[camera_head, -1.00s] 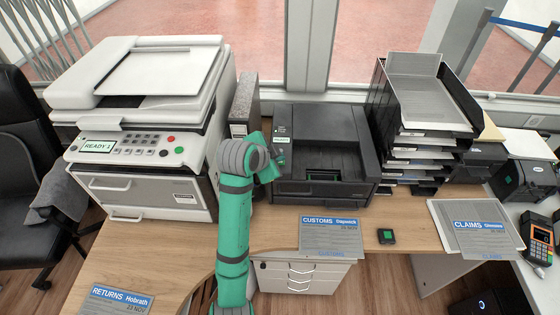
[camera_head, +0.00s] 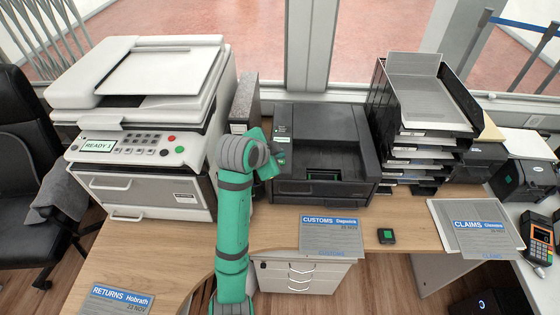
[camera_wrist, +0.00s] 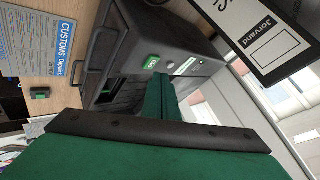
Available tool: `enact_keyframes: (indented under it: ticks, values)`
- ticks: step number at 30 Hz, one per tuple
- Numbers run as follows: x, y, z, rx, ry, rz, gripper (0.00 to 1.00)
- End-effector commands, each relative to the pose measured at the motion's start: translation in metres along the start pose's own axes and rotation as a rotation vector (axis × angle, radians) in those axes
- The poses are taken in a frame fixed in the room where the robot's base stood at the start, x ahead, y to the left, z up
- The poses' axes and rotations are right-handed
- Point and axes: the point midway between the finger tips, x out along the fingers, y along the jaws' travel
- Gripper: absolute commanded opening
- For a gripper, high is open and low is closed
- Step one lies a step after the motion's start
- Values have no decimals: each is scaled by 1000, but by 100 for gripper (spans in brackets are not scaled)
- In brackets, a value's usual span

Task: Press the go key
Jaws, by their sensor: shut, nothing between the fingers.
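The black printer (camera_head: 318,150) stands on the desk in mid-picture. In the wrist view its panel has a small lit green key (camera_wrist: 152,62) with a pale mark too small to read, and a small display (camera_wrist: 185,66) beside it. My gripper (camera_wrist: 162,78) is shut and empty, its green fingers pointing at this panel. The fingertips end just below the green key in the picture; I cannot tell whether they touch the printer. In the head view my wrist (camera_head: 262,160) hides this key. The white copier (camera_head: 140,80) also has a round green key (camera_head: 180,149) below a red one.
A grey binder (camera_head: 244,100) stands between copier and printer, close to my wrist. A black tray stack (camera_head: 420,95) is right of the printer. A small black box with a green top (camera_head: 386,236) and a CUSTOMS sign (camera_head: 331,238) are on the desk in front.

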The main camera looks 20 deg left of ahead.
Motion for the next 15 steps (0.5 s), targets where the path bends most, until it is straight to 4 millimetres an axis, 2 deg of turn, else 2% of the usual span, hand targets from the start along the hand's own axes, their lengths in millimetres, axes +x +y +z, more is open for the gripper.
enact_keyframes:
  ticks: [15]
  values:
    - [-32,-23,-23,2,1,-3,0]
